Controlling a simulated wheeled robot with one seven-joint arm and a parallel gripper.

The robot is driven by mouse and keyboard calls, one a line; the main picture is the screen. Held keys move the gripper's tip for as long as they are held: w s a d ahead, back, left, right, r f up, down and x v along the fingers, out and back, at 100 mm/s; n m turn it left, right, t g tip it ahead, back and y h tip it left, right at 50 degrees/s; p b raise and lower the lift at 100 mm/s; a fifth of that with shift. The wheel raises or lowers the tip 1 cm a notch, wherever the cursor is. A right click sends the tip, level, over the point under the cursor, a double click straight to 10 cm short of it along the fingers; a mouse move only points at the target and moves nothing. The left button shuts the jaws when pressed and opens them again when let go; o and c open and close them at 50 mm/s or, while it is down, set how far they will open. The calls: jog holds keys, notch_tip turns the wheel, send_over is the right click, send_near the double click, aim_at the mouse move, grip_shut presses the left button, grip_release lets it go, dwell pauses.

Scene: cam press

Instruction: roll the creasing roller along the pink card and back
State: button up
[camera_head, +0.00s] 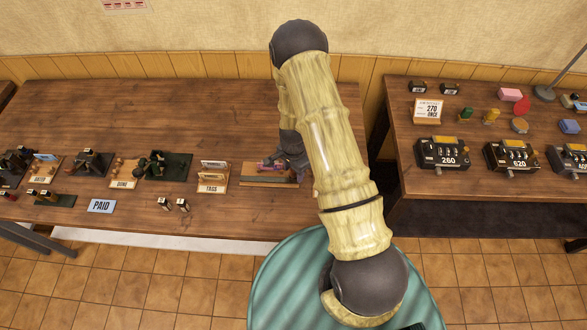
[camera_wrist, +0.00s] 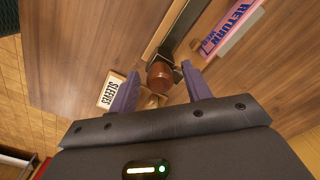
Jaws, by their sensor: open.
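The creasing roller shows in the wrist view as a reddish-brown rounded handle (camera_wrist: 160,75) with a dark metal part behind it. A pink card (camera_wrist: 230,28) with dark "RETURN" lettering lies to its upper right. My gripper (camera_wrist: 160,69) is open, with its two purple fingers on either side of the handle, apart from it as far as I can tell. In the head view my gripper (camera_head: 290,160) is low over the wooden board (camera_head: 262,182) on the long table. The arm and gripper hide part of the board there.
A small "SLEEVES" sign (camera_wrist: 112,90) stands left of the fingers. Further left on the table are a "TAGS" holder (camera_head: 211,178), a "PAID" plate (camera_head: 101,206) and several dark stamping tools. A second table (camera_head: 450,185) with numbered devices stands at right. The back of the long table is clear.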

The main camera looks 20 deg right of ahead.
jog(key=shift+f, duration=0.1)
grip_shut()
dwell(0.3)
